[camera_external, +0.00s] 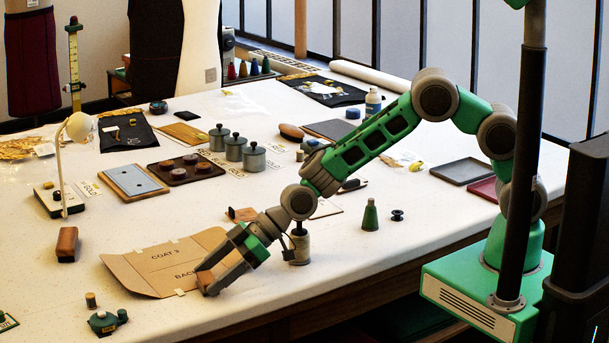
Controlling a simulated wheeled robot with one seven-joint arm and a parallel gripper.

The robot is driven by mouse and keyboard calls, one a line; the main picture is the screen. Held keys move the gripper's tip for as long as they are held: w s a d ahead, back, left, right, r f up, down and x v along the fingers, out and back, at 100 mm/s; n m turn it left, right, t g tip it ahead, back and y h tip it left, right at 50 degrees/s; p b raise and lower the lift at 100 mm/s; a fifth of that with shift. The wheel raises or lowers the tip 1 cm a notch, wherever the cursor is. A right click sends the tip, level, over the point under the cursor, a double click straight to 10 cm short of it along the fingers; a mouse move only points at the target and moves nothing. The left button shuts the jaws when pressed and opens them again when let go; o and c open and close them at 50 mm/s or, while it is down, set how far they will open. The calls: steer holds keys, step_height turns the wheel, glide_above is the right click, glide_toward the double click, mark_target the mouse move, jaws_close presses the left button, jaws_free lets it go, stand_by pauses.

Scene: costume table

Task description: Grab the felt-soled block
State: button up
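My gripper (207,281) reaches down to the left, low over the right end of a tan cardboard pattern piece. A reddish-brown block (67,244) stands at the table's left, well away from my gripper. It may be the felt-soled block, but its underside is hidden. A smaller orange-brown piece (241,214) lies behind my wrist, partly hidden.
The cardboard piece (150,268) lies below my gripper. A thread spool (299,250) stands close right of my wrist. A lamp (64,170) rises behind the brown block. The front middle is clear.

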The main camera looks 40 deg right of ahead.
steer(key=c, duration=1.2)
